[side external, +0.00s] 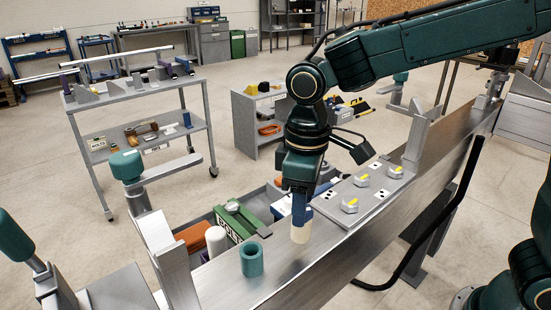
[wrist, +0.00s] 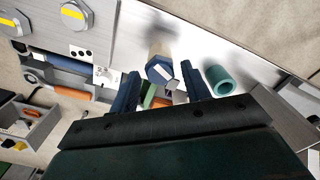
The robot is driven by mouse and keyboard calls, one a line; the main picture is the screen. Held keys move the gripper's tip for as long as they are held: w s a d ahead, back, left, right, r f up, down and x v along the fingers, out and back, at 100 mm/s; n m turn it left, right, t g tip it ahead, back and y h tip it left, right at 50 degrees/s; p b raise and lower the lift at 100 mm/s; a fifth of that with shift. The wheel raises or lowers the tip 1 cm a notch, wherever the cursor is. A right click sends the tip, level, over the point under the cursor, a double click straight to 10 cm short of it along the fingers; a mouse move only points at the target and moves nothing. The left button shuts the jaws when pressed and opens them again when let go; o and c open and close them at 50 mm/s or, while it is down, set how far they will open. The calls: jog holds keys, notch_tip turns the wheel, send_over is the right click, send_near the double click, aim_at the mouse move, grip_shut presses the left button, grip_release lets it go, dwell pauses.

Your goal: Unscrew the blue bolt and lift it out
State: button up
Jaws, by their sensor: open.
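The blue bolt (wrist: 161,74) shows in the wrist view as a blue hexagonal head with a pale mark on top. A cream cylindrical piece (wrist: 159,47) shows just beyond and under the head. In the side view the cream piece (side external: 300,231) stands upright on the metal bench, directly below my gripper (side external: 301,203). There the bolt head is hard to tell from my blue fingers. In the wrist view my gripper (wrist: 160,84) is open, one finger on each side of the head. I cannot tell whether either finger touches it.
A teal hollow cylinder (side external: 251,260) stands on the bench to the left. A grey plate (side external: 376,198) with several yellow-marked grey bolts lies to the right. A bin (side external: 202,217) with a green case and other parts sits behind the bench. Upright brackets (side external: 166,258) rise at the left.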

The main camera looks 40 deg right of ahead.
jog(key=shift+r, duration=2.85)
jog(key=shift+r, duration=0.1)
notch_tip(320, 180, up, 14)
jog(key=shift+f, duration=0.2)
jog(key=shift+d, duration=0.15)
